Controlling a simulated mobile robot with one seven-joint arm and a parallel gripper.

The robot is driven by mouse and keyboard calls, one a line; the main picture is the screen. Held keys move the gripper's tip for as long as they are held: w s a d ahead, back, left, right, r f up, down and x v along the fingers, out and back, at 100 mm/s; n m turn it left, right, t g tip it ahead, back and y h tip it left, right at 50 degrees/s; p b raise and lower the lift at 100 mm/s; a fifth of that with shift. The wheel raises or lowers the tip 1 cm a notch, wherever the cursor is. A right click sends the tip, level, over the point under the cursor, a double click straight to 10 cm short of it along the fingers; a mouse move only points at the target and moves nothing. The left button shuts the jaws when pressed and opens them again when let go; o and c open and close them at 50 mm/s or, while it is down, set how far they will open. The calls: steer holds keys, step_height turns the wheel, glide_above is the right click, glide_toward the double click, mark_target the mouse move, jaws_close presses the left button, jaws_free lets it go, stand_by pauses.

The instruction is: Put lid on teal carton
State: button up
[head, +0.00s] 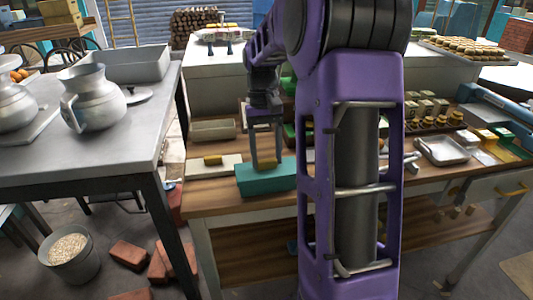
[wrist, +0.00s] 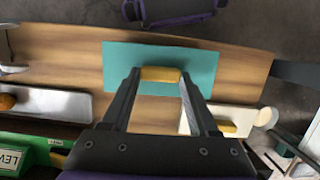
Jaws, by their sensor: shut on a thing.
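The teal carton (head: 267,182) stands on the wooden workbench, left of my purple arm in the head view. In the wrist view its teal top (wrist: 120,68) shows as a flat rectangle, and I cannot tell lid from carton there. My gripper (head: 267,165) points down over it, shut on a yellow handle (wrist: 160,74) that lies across the teal top between the fingertips. The handle looks like that of a lid. Whether the lid rests on the carton or hovers just above it cannot be told.
A cream box with a yellow-handled top (head: 205,172) stands close left of the teal carton. A metal tray (head: 450,150) and rows of small goods lie to the right. A grey table with metal jugs (head: 95,95) stands at left.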

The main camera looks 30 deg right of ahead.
steer(key=shift+f, duration=0.35)
stand_by(0.3)
steer(key=o, duration=1.5)
steer(key=shift+o, duration=0.4)
steer(key=shift+r, duration=0.15)
steer(key=shift+r+p, duration=3.3)
steer(key=shift+r, duration=0.1)
